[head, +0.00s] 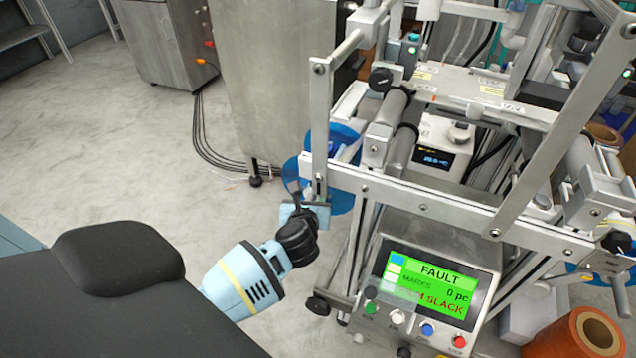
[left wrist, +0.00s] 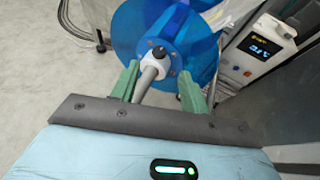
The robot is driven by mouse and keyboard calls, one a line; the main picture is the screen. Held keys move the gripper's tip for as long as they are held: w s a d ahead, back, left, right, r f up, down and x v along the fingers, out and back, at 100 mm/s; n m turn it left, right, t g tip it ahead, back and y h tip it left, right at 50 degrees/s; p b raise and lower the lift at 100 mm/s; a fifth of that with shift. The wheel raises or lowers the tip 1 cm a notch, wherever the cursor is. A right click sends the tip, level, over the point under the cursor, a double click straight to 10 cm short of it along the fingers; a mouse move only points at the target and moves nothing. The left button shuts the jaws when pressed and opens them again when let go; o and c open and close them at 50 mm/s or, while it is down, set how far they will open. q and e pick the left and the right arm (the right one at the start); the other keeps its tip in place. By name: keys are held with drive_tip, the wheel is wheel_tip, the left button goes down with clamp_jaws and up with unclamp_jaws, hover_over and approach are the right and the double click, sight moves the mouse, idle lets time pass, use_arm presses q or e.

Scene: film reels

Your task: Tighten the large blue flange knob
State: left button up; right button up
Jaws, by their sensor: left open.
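The large blue flange (left wrist: 195,40) is a translucent blue disc in the left wrist view, facing me. At its middle is a pale hub with a small black knob (left wrist: 157,53), and a grey shaft runs from it towards me. My left gripper (left wrist: 158,70) is open, its green fingers on either side of the shaft and hub. I cannot tell whether they touch anything. In the head view the blue flange (head: 346,140) is partly behind the machine frame, with my left gripper (head: 305,195) in front of it. The knob is hidden there. My right gripper is out of view.
The metal machine frame (head: 430,197) stands close to the right of my left gripper. A control panel (head: 425,285) shows FAULT on a green screen. A brown roll (head: 590,335) is at lower right. A grey cabinet (head: 262,80) and cables are behind. The floor at left is clear.

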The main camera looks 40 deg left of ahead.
use_arm(q)
drive_tip(key=b+x, duration=0.2)
drive_tip(key=x, duration=0.5)
drive_tip(key=shift+w+f, duration=0.1)
drive_tip(key=shift+w, duration=0.1)
drive_tip(key=shift+a, duration=0.1)
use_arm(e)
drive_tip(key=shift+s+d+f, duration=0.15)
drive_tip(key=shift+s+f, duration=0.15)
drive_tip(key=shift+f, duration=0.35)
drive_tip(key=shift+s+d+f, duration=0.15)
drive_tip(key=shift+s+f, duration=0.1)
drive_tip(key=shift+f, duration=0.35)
use_arm(q)
drive_tip(key=shift+c, duration=0.2)
drive_tip(key=c, duration=0.9)
clamp_jaws()
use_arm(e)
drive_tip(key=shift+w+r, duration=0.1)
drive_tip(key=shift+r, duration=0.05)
